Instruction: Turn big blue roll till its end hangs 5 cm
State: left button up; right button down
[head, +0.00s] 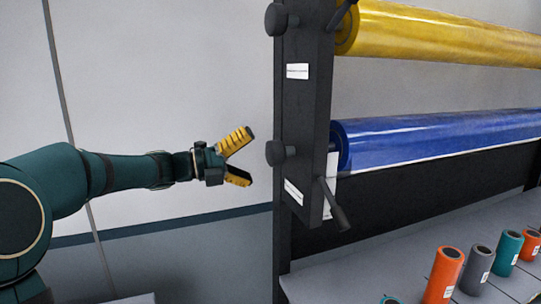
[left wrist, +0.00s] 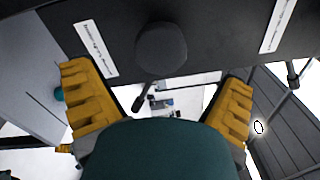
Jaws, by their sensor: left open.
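The big blue roll (head: 430,135) lies across the rack on the right in the head view. A pale edge runs along its underside. Its left end meets a dark upright (head: 305,110) with a round black knob (head: 279,153) at roll height. My left gripper (head: 251,156) is open and empty, just left of this knob and apart from it. In the left wrist view a round dark knob (left wrist: 161,48) sits ahead, between and beyond the two yellow-padded fingers (left wrist: 160,100). My right gripper is in neither view.
A yellow roll (head: 440,35) is mounted above, with another knob (head: 277,19) on the upright. A black lever (head: 334,204) sticks out low on the upright. Small rolls, including an orange one (head: 442,275), stand on a grey shelf (head: 350,275).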

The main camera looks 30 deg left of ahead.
pick_arm(q)
jog(key=v, duration=0.5)
dwell(0.4)
